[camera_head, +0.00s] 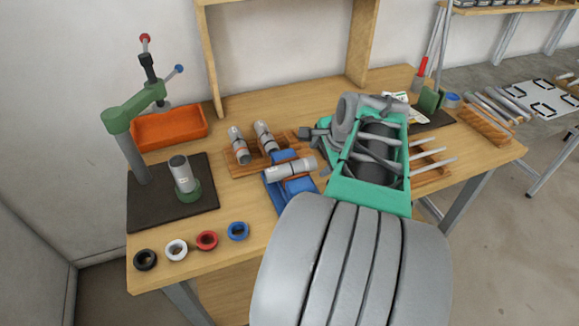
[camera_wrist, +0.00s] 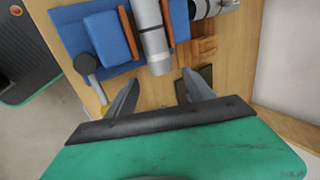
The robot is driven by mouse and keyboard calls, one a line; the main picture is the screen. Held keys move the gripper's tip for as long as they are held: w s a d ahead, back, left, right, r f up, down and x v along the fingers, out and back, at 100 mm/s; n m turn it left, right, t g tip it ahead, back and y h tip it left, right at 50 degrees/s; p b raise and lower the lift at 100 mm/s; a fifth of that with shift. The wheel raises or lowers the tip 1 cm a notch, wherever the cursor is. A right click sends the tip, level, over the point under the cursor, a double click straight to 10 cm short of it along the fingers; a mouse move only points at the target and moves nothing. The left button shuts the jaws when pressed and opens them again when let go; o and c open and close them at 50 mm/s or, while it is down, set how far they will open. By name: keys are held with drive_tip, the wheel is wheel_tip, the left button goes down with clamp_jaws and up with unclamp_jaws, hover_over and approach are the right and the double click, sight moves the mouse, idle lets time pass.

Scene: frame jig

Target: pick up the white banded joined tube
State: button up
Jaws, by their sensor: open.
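A grey tube (camera_head: 290,168) lies across the blue cradle (camera_head: 275,198). Which one is the white banded joined tube I cannot tell surely. My gripper (camera_wrist: 160,93) is open and empty, its fingertips just short of the cradle tube's near end.
A green press (camera_head: 135,118) on a black mat holds another upright tube (camera_head: 183,173). Several coloured rings, including a white one (camera_head: 176,250), lie along the front edge. An orange bin (camera_head: 170,128) stands behind. A black knob (camera_wrist: 83,64) sticks out by the cradle.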

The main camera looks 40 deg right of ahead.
sight(315, 161)
drive_tip(key=x, duration=0.3)
drive_tip(key=shift+w+a, duration=0.25)
drive_tip(key=shift+w, duration=0.05)
drive_tip(key=shift+w+d+f, duration=0.1)
drive_tip(key=shift+w+f, duration=0.1)
drive_tip(key=shift+f, duration=0.2)
drive_tip(key=shift+c, duration=0.4)
clamp_jaws()
